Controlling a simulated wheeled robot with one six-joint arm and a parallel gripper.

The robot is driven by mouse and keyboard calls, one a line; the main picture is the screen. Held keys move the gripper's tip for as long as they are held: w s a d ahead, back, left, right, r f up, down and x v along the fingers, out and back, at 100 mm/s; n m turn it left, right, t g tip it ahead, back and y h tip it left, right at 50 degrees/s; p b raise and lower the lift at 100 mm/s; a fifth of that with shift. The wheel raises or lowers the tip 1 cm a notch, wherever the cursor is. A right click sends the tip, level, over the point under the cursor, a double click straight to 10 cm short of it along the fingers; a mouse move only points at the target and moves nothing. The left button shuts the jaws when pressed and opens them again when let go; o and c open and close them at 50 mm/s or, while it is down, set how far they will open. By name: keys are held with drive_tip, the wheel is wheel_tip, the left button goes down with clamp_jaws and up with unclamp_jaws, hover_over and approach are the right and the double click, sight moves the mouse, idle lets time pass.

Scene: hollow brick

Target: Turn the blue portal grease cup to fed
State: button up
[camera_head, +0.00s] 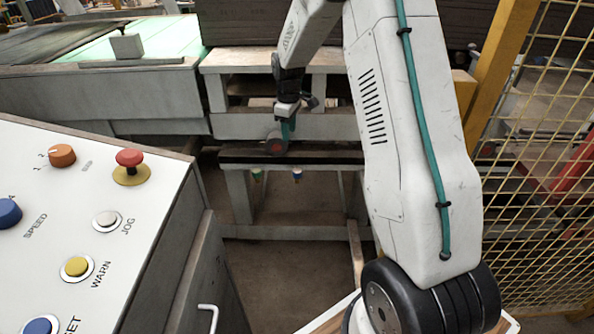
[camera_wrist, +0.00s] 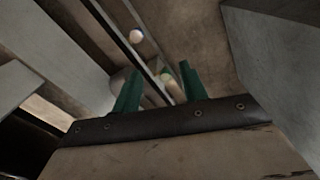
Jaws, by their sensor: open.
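The blue grease cup (camera_head: 297,175) hangs under the dark rail of the low portal in the head view. A small round cup with a pale face and bluish edge (camera_wrist: 136,36), apparently the same one, shows at upper left in the wrist view, beyond my fingertips. A green cup (camera_head: 257,175) hangs to its left in the head view. My gripper (camera_wrist: 160,70) is open, its two green fingers apart. A pale, greenish cup-like shape (camera_wrist: 169,80) shows between the fingers, but I cannot tell whether it touches them. In the head view, my gripper (camera_head: 287,128) is near the rail, above the cups.
The portal rail (camera_head: 325,156) stands before a grey bench. A control panel (camera_head: 90,230) with buttons fills the left. A yellow mesh fence (camera_head: 540,170) stands at right. The floor (camera_head: 275,275) below the portal looks clear.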

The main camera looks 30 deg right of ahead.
drive_tip(key=n, duration=0.2)
hover_over(297, 170)
drive_tip(key=f, duration=1.5)
drive_tip(key=shift+s+a, duration=0.15)
drive_tip(key=shift+s, duration=0.05)
wheel_tip(297, 170, down, 8)
drive_tip(key=shift+w+f, duration=0.1)
drive_tip(key=c, duration=0.7)
